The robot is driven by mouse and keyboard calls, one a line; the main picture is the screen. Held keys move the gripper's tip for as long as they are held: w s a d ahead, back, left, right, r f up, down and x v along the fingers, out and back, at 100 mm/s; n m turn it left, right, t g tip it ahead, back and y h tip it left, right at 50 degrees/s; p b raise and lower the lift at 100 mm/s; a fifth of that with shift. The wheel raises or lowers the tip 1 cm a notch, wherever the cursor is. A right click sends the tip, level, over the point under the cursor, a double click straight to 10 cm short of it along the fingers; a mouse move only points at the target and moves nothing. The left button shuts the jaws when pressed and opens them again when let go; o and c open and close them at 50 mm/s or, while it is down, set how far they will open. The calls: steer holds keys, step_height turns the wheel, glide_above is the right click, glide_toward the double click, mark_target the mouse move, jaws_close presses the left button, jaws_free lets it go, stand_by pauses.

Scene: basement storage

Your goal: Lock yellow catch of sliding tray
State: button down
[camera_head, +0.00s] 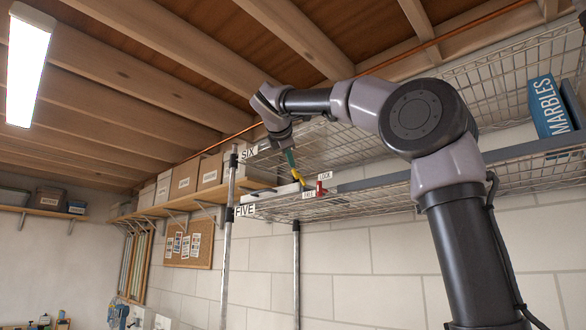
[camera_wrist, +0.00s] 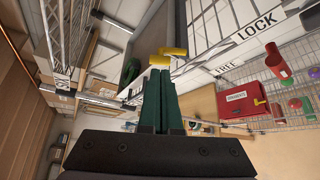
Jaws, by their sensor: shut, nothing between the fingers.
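The yellow catch (camera_wrist: 173,52) shows in the wrist view as a short yellow piece just beyond my fingertips, with a second yellow part (camera_wrist: 160,60) beside it. It lies at the edge of the pale sliding tray (camera_wrist: 205,52). A LOCK label (camera_wrist: 262,27) and a FREE label (camera_wrist: 230,66) are to its right. My gripper (camera_wrist: 158,74) has green fingers, shut together and empty, pointing at the catch; I cannot tell if they touch it. In the head view my gripper (camera_head: 295,174) points down at the tray on shelf FIVE, near the LOCK label (camera_head: 324,175).
A wire shelf marked SIX (camera_head: 249,153) is close above the hand, with a metal post (camera_head: 228,230) to the left. A blue MARBLES box (camera_head: 549,105) stands far right.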

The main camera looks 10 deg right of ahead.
mark_target(295, 172)
steer(key=shift+x, duration=2.15)
steer(key=shift+w, duration=0.1)
